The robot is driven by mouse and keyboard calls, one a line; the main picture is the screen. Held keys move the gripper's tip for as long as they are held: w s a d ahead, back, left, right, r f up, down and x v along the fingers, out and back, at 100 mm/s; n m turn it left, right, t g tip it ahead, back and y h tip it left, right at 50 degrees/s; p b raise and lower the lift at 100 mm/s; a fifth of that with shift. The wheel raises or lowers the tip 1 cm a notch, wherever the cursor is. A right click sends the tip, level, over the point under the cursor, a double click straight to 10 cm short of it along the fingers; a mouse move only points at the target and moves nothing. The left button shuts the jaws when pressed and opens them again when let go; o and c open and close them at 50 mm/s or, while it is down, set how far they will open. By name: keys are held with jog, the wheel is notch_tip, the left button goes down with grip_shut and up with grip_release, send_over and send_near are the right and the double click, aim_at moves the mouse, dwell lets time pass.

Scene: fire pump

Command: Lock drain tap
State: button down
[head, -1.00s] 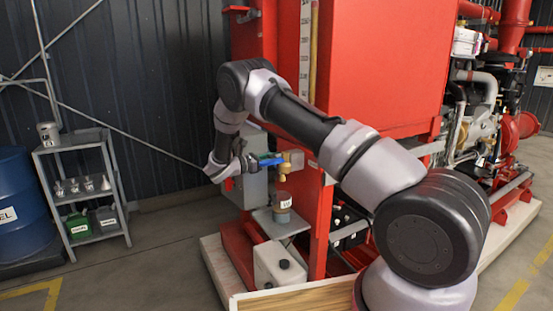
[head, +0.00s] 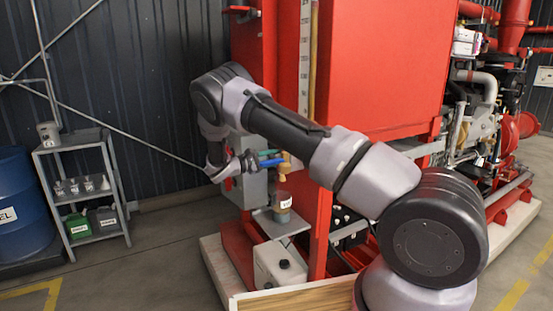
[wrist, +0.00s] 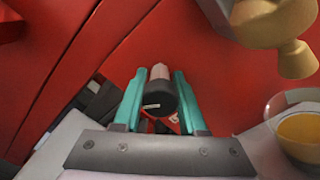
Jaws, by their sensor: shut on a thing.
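The brass drain tap (head: 285,165) is on the red frame, and its brass body (wrist: 275,30) fills the upper right of the wrist view. My gripper (head: 262,160) is at the tap's left in the head view, with blue and teal parts right beside the brass. In the wrist view its teal fingers (wrist: 158,95) are shut on a short cylinder (wrist: 160,100) with a black end and a pinkish body. I cannot tell exactly what the cylinder is. The brass body is apart from the cylinder in the wrist view. The tap's handle cannot be clearly told from my fingers.
A labelled jar (head: 282,205) stands on a small shelf below the tap; its amber contents (wrist: 303,135) show in the wrist view. A white canister (head: 278,267) is below. A grey box (head: 250,190) is behind my gripper. A shelf rack (head: 88,190) stands left.

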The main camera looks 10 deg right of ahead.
jog(key=m, duration=0.5)
jog(key=shift+a+m, duration=0.1)
jog(key=shift+m, duration=0.2)
jog(key=m, duration=0.5)
jog(key=shift+m, duration=0.4)
jog(key=shift+c, duration=2.3)
grip_release()
jog(key=v, duration=1)
jog(key=shift+s+a, duration=0.15)
jog(key=shift+a, duration=0.2)
jog(key=shift+a, duration=0.1)
